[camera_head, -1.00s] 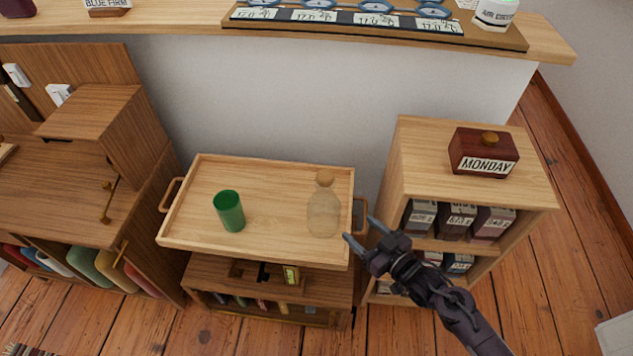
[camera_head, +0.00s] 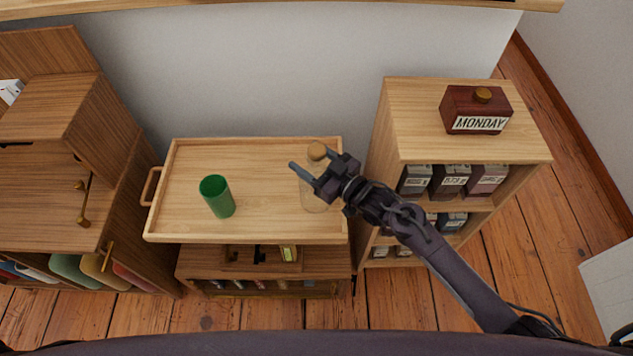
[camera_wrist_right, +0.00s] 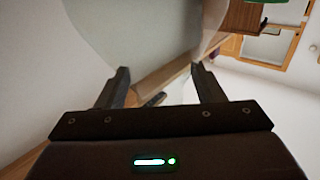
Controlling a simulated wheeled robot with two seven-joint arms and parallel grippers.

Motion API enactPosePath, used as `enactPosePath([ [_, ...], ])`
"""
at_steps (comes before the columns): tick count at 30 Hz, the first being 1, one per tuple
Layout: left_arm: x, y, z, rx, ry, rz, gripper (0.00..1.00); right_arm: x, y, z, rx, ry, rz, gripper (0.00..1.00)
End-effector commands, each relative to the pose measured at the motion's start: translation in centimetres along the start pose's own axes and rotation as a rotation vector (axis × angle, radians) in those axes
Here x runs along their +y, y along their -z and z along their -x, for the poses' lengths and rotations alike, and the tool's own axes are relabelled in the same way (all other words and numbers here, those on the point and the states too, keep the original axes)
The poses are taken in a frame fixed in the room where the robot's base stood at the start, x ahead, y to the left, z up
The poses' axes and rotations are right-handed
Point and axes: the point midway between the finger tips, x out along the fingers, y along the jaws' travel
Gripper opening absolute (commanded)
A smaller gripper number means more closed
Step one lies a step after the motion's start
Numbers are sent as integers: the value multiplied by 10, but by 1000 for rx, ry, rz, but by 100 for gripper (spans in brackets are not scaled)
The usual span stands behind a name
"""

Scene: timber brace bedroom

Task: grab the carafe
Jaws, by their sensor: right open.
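The carafe (camera_head: 312,197) is clear glass with a cork-coloured stopper (camera_head: 317,151). It stands upright at the right end of the wooden tray (camera_head: 190,238). My right gripper (camera_head: 303,167) is open at the carafe's upper part and hides some of it. In the right wrist view the two fingers (camera_wrist_right: 160,85) are apart, with the large pale see-through carafe (camera_wrist_right: 140,35) just beyond them. I cannot tell whether the fingers touch the glass. My left gripper is not in view.
A green cup (camera_head: 217,197) stands on the tray, left of the carafe. A shelf unit (camera_head: 420,115) with a dark red MONDAY box (camera_head: 476,110) is close on the right. A wooden cabinet (camera_head: 60,110) stands on the left. The wall is behind the tray.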

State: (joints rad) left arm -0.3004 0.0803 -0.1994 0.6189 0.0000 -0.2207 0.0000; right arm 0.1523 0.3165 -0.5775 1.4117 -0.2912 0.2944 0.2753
Motion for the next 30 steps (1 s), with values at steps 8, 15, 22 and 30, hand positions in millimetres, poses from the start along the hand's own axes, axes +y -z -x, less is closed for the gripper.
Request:
enactPosePath([
  [8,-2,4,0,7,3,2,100,0,0,-1,0,-1,0,52],
  [15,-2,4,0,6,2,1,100,0,0,0,0,-1,0,21],
  [22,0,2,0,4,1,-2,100,0,0,0,-1,-1,0,0],
  [30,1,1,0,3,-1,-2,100,1,3,-1,7,-1,2,0],
])
